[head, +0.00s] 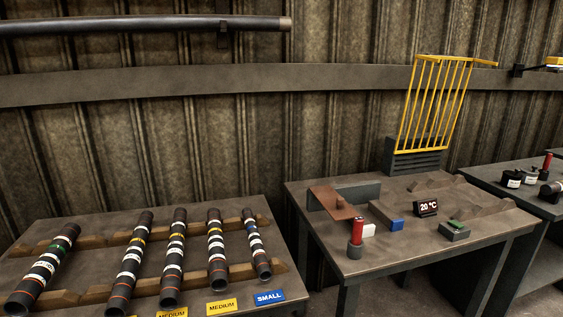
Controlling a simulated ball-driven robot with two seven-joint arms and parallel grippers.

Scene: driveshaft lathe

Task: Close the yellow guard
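The yellow guard (436,104) is a barred frame in the head view, right of centre. It stands raised and nearly upright, leaning slightly to the right at its top, above a dark ribbed block (414,160) at the back of the middle table. A short yellow bar sticks out to the right from its top corner. Neither of my grippers shows in the head view.
A left table holds several banded shafts (174,258). Another table stands at right.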

